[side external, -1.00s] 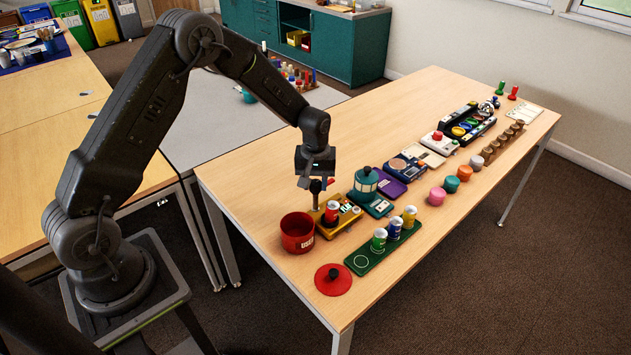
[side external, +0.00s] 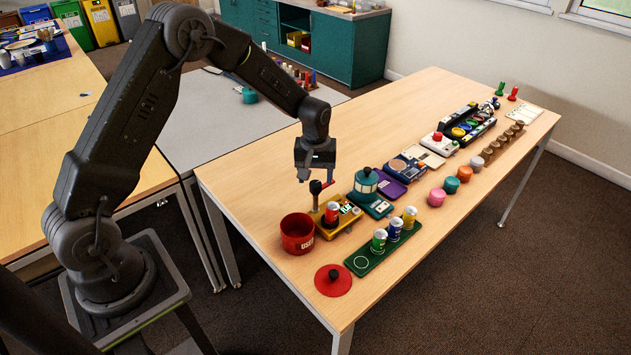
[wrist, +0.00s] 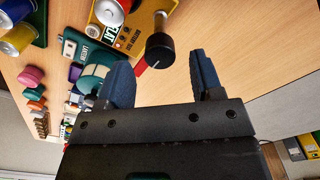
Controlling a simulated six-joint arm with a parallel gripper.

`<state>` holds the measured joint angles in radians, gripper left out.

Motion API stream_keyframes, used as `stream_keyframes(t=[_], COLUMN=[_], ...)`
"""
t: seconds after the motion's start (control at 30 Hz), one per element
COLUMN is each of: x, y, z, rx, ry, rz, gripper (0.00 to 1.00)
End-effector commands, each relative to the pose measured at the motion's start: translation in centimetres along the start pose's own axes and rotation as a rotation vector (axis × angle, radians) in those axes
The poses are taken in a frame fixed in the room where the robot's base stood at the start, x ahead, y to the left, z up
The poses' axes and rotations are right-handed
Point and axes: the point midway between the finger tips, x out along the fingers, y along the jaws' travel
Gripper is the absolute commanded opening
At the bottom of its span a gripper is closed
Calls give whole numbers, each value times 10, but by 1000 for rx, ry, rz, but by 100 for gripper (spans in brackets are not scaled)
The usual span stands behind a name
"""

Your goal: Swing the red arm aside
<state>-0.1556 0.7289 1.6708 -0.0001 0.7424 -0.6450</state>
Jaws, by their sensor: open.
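The red arm (side external: 328,184) sticks out from a post on the yellow device (side external: 349,212), with a black knob (side external: 315,187) beside it. In the wrist view, part of the red arm (wrist: 141,67) shows between the black knob (wrist: 160,50) and my left finger, which hides some of it. My gripper (side external: 316,170) is open and empty, just above the knob. In the wrist view, the fingers of my gripper (wrist: 163,70) stand apart, and the knob lies ahead of the gap.
A red pot (side external: 297,234) stands close in front of the device. A red lid (side external: 333,280) and a green tray (side external: 366,258) with several cans lie nearer the front. A teal device (side external: 368,187) is close on the right. The table (side external: 245,182) is clear behind and left.

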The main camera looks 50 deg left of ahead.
Motion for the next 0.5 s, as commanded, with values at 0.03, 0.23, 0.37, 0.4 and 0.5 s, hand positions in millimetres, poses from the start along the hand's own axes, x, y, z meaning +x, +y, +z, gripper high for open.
stream_keyframes(t=[0.03, 0.23, 0.37, 0.4, 0.5], x=[-12, -58, -84, -90, -102], y=[1, 0, 0, 0, 0], z=[-1, 0, 0, 0, 0], rx=[0, 0, 0, 0, 0], ry=[5, 4, 4, 4, 2], rz=[4, 3, 3, 3, 2], gripper=[60, 60, 60, 60, 60])
